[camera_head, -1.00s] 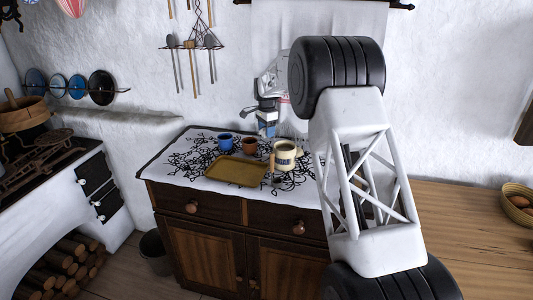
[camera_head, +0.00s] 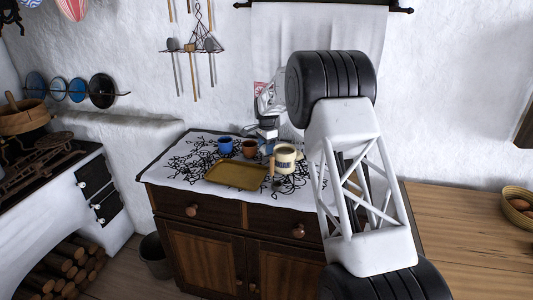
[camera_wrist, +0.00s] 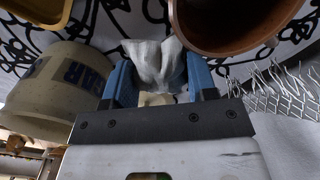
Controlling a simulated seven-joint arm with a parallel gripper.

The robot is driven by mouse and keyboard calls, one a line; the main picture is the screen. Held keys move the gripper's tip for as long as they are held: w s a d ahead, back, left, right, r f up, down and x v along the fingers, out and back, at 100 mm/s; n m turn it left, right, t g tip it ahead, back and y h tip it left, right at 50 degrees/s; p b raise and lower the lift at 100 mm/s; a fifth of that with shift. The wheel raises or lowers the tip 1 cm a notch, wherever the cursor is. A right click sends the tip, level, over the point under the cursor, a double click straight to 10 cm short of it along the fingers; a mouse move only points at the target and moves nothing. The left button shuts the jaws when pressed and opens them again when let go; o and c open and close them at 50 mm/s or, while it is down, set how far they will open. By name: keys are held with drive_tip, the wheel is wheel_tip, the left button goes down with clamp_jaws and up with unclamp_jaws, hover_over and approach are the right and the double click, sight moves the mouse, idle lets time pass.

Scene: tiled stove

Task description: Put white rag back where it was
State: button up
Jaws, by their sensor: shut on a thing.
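The white rag (camera_wrist: 153,60) shows in the wrist view, bunched between the blue fingers of my gripper (camera_wrist: 152,85). My gripper is shut on it. In the head view my gripper (camera_head: 267,136) is low over the back of the cabinet's patterned cloth, behind the brown cup (camera_head: 249,147) and the cream pot (camera_head: 284,160). In the wrist view the brown cup (camera_wrist: 225,25) is close at upper right and the cream lettered pot (camera_wrist: 60,92) is close at left. The rag is not clearly seen in the head view, so I cannot tell whether it touches the cabinet top.
A blue cup (camera_head: 225,145) stands left of the brown cup. A yellow-brown tray (camera_head: 236,174) lies in front on the patterned cloth (camera_head: 180,172). Metal wire mesh (camera_wrist: 275,90) is close right of my gripper in the wrist view. A white hanging (camera_head: 270,50) covers the wall behind.

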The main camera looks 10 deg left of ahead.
drive_tip(key=shift+f, duration=1.45)
drive_tip(key=shift+f, duration=0.15)
drive_tip(key=o, duration=1)
drive_tip(key=shift+c, duration=0.2)
wheel_tip(320, 180, up, 12)
drive_tip(key=shift+r, duration=0.15)
